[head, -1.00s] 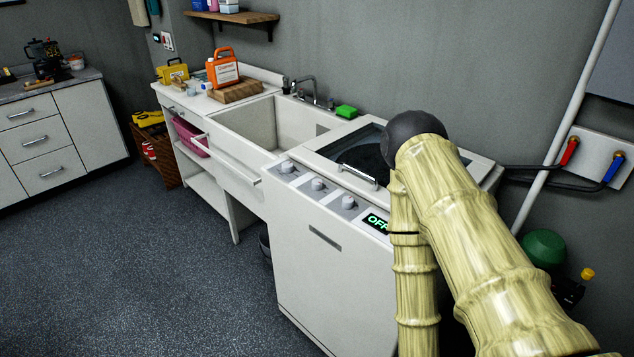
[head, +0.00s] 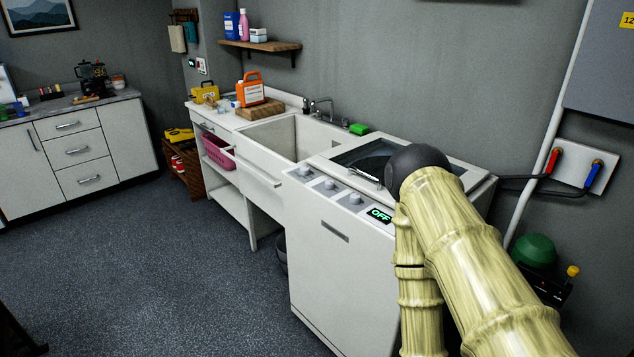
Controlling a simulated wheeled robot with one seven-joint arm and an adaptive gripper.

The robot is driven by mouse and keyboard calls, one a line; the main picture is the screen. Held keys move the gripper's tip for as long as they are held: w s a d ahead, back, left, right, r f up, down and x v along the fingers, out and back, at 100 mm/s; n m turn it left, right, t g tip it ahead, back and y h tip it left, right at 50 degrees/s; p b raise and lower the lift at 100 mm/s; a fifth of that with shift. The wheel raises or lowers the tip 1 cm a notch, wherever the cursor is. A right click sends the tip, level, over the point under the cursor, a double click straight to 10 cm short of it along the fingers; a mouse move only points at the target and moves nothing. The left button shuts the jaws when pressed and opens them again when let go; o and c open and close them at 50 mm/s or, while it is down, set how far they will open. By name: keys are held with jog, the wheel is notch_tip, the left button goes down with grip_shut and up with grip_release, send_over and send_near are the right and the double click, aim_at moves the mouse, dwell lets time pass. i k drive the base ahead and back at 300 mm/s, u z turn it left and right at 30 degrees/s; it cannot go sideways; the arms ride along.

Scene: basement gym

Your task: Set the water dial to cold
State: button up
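The washing machine (head: 335,262) stands against the wall in the middle of the head view. Its sloping front panel carries three pale dials: a left dial (head: 305,172), a middle dial (head: 329,185) and a right dial (head: 355,198). A small display (head: 380,215) beside them reads OFF in green. The dials' labels are too small to read, so I cannot tell which one is the water dial or how it is set. My arm, with a bamboo-like surface, rises at the right and covers part of the machine. My gripper is not visible.
A sink (head: 268,140) adjoins the machine on the left, with an orange jug (head: 250,90) on the counter beyond. Red and blue taps (head: 592,173) with black hoses are on the right wall. A green round object (head: 535,250) sits low at right. The floor (head: 150,265) at left is open.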

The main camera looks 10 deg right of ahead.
aim_at(329, 184)
jog(key=u, duration=0.4)
jog(key=i, duration=0.95)
jog(key=z, duration=0.45)
